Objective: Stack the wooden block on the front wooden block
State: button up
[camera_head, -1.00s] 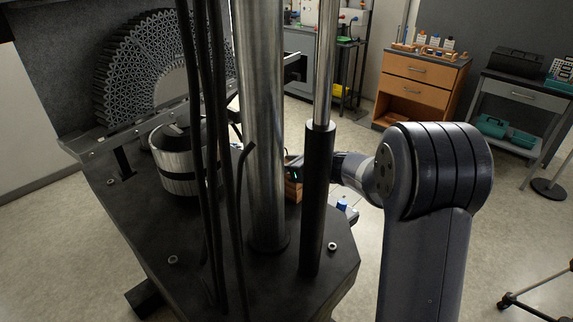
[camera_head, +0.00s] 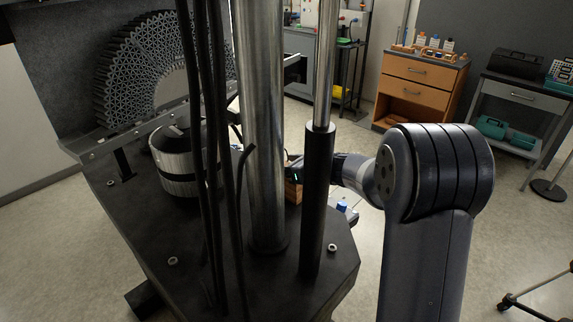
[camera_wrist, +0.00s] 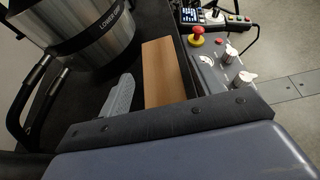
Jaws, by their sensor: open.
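A wooden block (camera_head: 294,191) stands on the dark machine table (camera_head: 190,240), partly hidden between the steel column and the black rod in the head view. One brown wooden block (camera_wrist: 165,72) also shows in the wrist view, its lower end cut off by a dark edge. I cannot tell whether a second block is behind or under it. My gripper (camera_head: 293,172) is at the block's upper part in the head view and is mostly hidden by the black rod. It is open. Whether its fingers touch the block cannot be told.
A steel column (camera_head: 262,130) and a black rod (camera_head: 317,200) stand close to my gripper. A steel cylinder (camera_wrist: 85,30) is left of the block in the wrist view. A control panel with a red button (camera_wrist: 197,35) and knobs is at its right.

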jog(key=b+v, duration=0.1)
jog(key=v, duration=1.1)
jog(key=shift+f, duration=0.1)
